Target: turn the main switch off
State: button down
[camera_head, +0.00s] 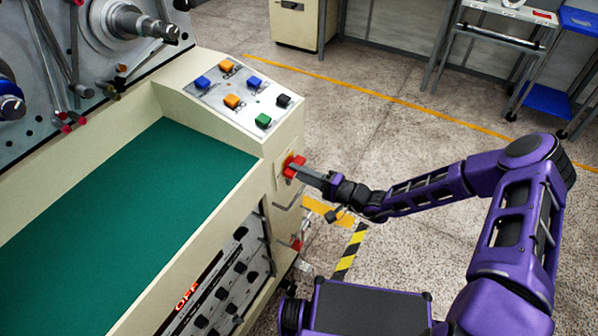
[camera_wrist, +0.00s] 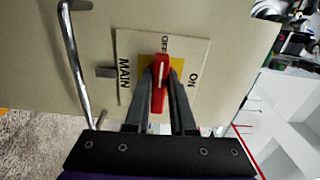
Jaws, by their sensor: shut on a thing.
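The main switch has a red handle (camera_wrist: 159,84) on a yellow square, set in a pale plate (camera_wrist: 128,45) marked MAIN, OFF and ON. In the wrist view, the handle stands nearly upright, with its upper end by the OFF mark and the ON mark to its right. My gripper (camera_wrist: 160,90) is shut on the red handle, one finger on each side. In the head view, the switch (camera_head: 291,166) sits on the end face of the cream machine, and my gripper (camera_head: 302,172) reaches it from the right. The fingers hide parts of the yellow square.
A metal bar handle (camera_wrist: 72,60) stands out from the panel left of the switch plate. A sloped panel with coloured buttons (camera_head: 238,93) is above the switch in the head view. A green worktop (camera_head: 130,215) lies left. Open floor (camera_head: 390,130) lies right of the machine.

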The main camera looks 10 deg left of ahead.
jog(key=c, duration=0.8)
grip_release()
jog(key=shift+o, duration=0.2)
jog(key=shift+d, duration=0.1)
jog(key=v, duration=1.7)
jog(key=shift+d, duration=0.15)
jog(key=shift+s+f, duration=0.1)
